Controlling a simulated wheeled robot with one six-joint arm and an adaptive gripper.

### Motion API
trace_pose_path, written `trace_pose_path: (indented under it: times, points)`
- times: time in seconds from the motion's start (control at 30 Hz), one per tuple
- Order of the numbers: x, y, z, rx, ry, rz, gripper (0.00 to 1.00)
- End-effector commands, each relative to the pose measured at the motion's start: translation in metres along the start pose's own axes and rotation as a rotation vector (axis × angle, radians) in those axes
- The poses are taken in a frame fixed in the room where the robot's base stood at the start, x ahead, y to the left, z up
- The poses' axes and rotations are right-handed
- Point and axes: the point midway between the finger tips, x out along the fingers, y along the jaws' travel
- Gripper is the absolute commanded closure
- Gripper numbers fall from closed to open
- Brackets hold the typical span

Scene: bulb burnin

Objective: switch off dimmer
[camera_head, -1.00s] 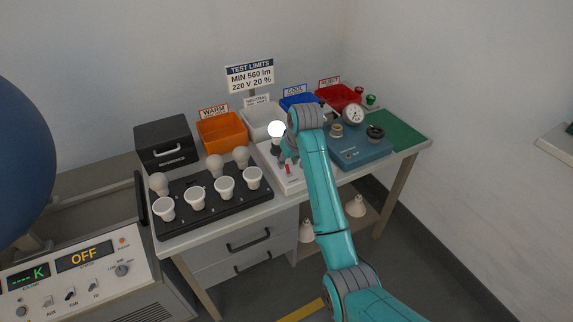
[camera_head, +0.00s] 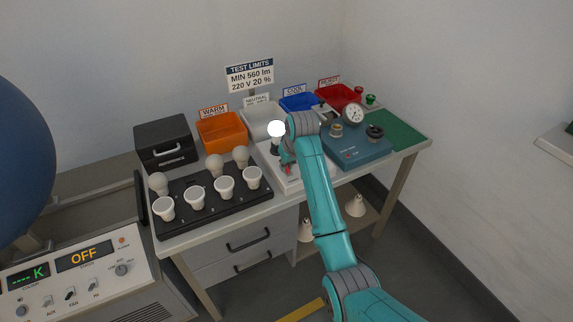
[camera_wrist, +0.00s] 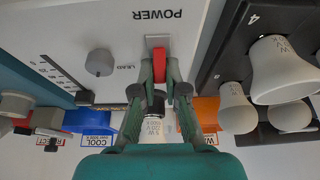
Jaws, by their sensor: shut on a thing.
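The dimmer is a white box (camera_head: 294,184) near the middle of the bench, with a lit bulb (camera_head: 276,128) standing behind my gripper. In the wrist view its white panel (camera_wrist: 60,22) shows the word POWER upside down, a grey knob (camera_wrist: 99,62) and a red switch lever (camera_wrist: 161,62). My gripper (camera_wrist: 159,72) is shut on the red lever, one finger on each side of it. In the head view my gripper (camera_head: 287,162) is at the dimmer's front and partly covers the lever. The bulb's base also shows in the wrist view (camera_wrist: 153,130).
A black rack (camera_head: 212,203) with several bulbs stands left of the dimmer. A blue-grey meter box (camera_head: 358,152) stands right of it. Orange (camera_head: 222,133), white, blue and red bins line the back. My arm crosses the bench front.

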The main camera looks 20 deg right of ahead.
Motion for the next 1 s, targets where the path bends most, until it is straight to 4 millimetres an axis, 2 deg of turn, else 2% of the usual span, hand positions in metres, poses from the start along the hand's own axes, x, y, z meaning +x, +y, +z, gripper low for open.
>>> trace_pose_path:
  times: [0.37, 1.0]
  points:
    - [-0.002, 0.0, 0.005, 0.001, 0.116, -0.001, 1.0]
    - [-0.01, 0.0, 0.024, 0.002, 0.69, 0.0, 1.0]
